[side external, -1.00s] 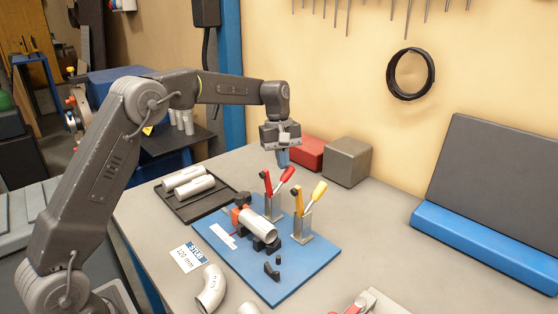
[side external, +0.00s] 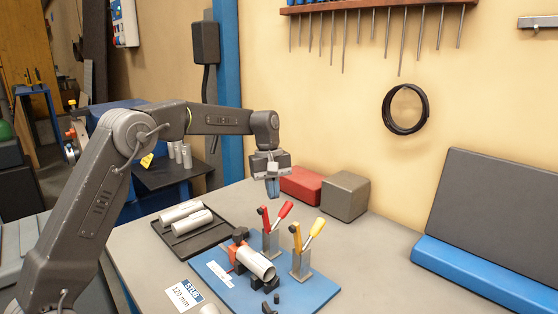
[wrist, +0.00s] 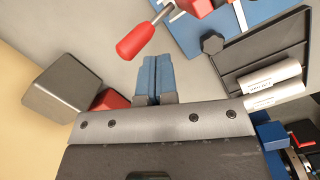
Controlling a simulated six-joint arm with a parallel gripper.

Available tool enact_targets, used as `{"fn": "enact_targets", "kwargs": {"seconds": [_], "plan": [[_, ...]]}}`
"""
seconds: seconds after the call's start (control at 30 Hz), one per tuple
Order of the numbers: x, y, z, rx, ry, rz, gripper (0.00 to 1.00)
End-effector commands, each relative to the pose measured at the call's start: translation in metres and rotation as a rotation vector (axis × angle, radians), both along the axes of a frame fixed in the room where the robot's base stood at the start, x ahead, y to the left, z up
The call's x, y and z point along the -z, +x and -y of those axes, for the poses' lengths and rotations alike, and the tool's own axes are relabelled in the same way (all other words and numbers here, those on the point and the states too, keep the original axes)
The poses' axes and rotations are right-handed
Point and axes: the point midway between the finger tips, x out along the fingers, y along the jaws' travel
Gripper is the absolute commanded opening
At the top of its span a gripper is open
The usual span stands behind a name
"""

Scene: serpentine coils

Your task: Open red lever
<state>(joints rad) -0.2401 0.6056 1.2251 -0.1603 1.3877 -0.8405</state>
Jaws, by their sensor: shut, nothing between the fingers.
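The red lever (side external: 284,210) is a red-handled toggle clamp on a metal bracket at the back of the blue base plate (side external: 215,278). Its handle leans up and to the right in the side view. In the wrist view the red handle (wrist: 140,38) lies just beyond the fingertips. My gripper (side external: 273,194) has blue fingers pointing down, shut and empty, just above and left of the handle's tip in the side view. The fingers also show pressed together in the wrist view (wrist: 155,62). A gap shows between fingers and handle; contact is not visible.
A yellow-handled clamp (side external: 314,231) stands right of the red one. A metal tube (side external: 255,264) lies on the plate's fixture. A black tray (side external: 178,244) with tubes is at left. A red block (side external: 302,184) and a grey block (side external: 345,196) stand behind.

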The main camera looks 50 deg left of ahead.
Motion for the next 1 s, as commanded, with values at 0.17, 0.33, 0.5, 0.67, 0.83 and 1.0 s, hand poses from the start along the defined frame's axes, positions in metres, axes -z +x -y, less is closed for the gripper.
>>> {"fn": "enact_targets", "kwargs": {"seconds": [0.17, 0.33, 0.5, 0.67, 0.83, 1.0], "plan": [[-0.022, 0.001, -0.008, 0.001, 0.0, 0.0, 0.0], [-0.042, 0.012, -0.012, 0.001, 0.0, 0.001, 0.0], [-0.059, 0.022, -0.015, 0.0, 0.0, -0.001, 0.0], [-0.074, 0.03, -0.018, 0.001, 0.0, -0.001, 0.0], [-0.083, 0.037, -0.02, 0.0, -0.001, -0.002, 0.0], [-0.09, 0.04, -0.021, 0.001, -0.001, -0.002, 0.0]]}}
